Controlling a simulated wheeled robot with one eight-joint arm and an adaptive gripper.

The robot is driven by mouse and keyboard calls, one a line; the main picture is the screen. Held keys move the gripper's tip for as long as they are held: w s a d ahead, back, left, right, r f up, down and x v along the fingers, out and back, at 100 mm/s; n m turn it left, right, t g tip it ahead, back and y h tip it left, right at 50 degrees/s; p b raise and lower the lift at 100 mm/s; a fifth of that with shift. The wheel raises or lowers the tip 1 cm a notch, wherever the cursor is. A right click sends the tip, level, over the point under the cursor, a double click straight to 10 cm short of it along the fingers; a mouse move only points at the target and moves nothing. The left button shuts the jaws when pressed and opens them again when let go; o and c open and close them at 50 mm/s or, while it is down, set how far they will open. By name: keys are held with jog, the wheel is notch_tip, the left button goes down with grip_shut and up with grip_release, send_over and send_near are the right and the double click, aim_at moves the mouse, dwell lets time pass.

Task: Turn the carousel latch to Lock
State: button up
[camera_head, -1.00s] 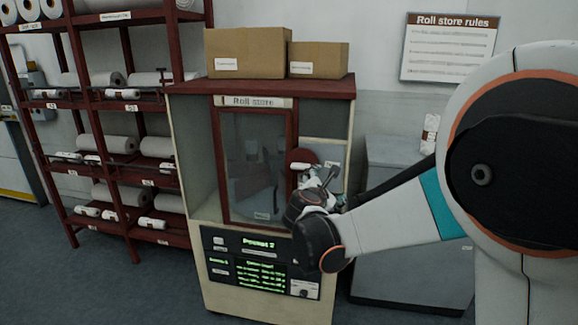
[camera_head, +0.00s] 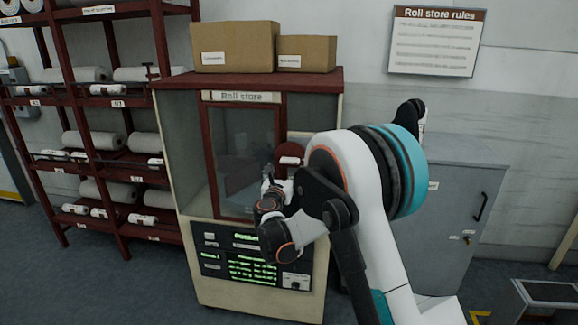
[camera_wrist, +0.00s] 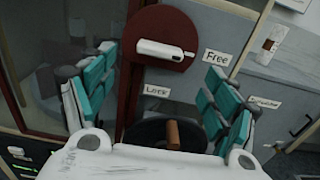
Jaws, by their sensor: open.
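The carousel latch is a dark red round plate (camera_wrist: 158,22) with a white handle (camera_wrist: 163,49) on the front of the roll store cabinet. The handle lies nearly level in the wrist view, its right end close to the Free label (camera_wrist: 216,58). The Lock label (camera_wrist: 157,91) is below it. The latch plate (camera_head: 291,150) also shows in the head view, partly behind my arm. My gripper (camera_wrist: 160,72) is open and empty, its teal-padded fingers apart on either side below the handle. In the head view my gripper (camera_head: 270,185) is in front of the cabinet door.
A black knob with a brown grip (camera_wrist: 172,134) shows between my fingers, low in the wrist view. The glazed door (camera_head: 243,150) has a dark red frame. Boxes (camera_head: 235,46) stand on top. A grey cabinet (camera_head: 455,215) stands right, and a roll shelf (camera_head: 105,110) left.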

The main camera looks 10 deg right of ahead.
aim_at(289, 162)
jog(key=b+x, duration=0.1)
jog(key=x, duration=0.7)
jog(key=shift+w+d+b, duration=0.1)
jog(key=shift+w+b, duration=0.15)
jog(key=shift+b, duration=0.15)
jog(key=c, duration=1.1)
